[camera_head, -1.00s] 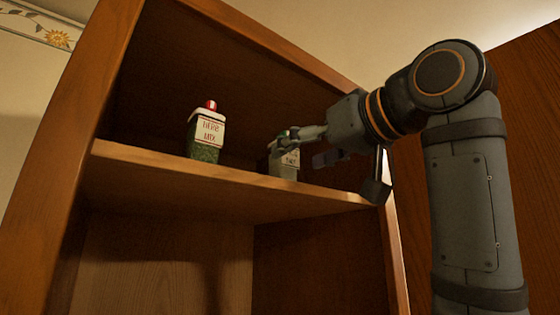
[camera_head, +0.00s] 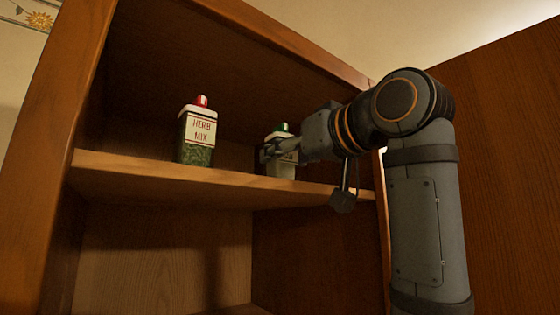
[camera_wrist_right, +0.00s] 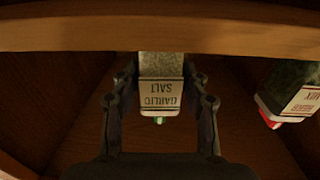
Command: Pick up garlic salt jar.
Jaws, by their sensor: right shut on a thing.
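The garlic salt jar (camera_head: 282,140) stands on the cabinet shelf, with a green cap and a pale label; my right gripper hides part of it. In the right wrist view the jar (camera_wrist_right: 161,90) appears upside down, its label reading "GARLIC SALT", between the two fingers. My right gripper (camera_head: 275,150) is shut on the jar, with a finger on each side in the right wrist view (camera_wrist_right: 160,97). The jar looks upright at shelf level; I cannot tell whether it touches the shelf. My left gripper is not in view.
The herb mix jar (camera_head: 197,134), with a red cap and green contents, stands left of the garlic salt jar on the same shelf (camera_head: 130,172). The cabinet's left side wall (camera_head: 50,150) and an open door (camera_head: 500,170) bound the space. The shelf between the jars is clear.

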